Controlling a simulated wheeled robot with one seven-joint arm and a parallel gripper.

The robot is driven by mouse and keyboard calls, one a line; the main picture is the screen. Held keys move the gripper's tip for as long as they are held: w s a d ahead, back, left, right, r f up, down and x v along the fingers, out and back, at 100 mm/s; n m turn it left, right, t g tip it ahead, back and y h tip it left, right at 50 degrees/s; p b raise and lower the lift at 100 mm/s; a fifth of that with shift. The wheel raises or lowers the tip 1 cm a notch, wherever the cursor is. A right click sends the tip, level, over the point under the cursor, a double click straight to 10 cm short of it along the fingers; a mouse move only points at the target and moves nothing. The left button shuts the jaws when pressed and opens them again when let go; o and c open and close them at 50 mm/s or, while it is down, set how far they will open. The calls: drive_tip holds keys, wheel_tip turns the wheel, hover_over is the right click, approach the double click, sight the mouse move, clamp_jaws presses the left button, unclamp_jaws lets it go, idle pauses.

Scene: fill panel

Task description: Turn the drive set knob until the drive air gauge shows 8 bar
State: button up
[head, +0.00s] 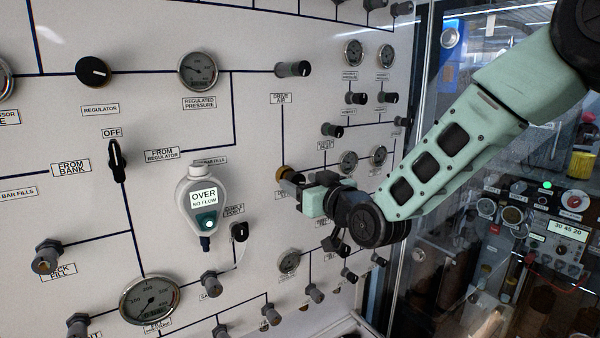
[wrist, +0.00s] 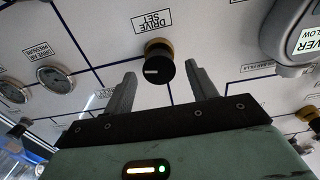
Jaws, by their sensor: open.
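The drive set knob (wrist: 160,66) is a black knob with a white mark on a brass collar, under the upside-down DRIVE SET label (wrist: 153,20) in the wrist view. My gripper (wrist: 160,80) is open, with one finger on each side of the knob and a visible gap to both. In the head view my gripper (head: 297,183) is at the panel and covers most of the knob; its brass collar (head: 283,172) shows. A gauge (wrist: 55,80) under a label that seems to read drive air pressure is at the wrist view's left. It also shows in the head view (head: 348,162). Its reading is too small to tell.
The grey supply unit (head: 197,205) reading OVER, NO FLOW hangs left of my gripper. A second small gauge (head: 378,155) and several black knobs are close to my arm. A glass door (head: 420,180) stands right of the panel.

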drive_tip(key=shift+w+a, duration=0.35)
drive_tip(key=shift+w, duration=0.25)
drive_tip(key=c, duration=1)
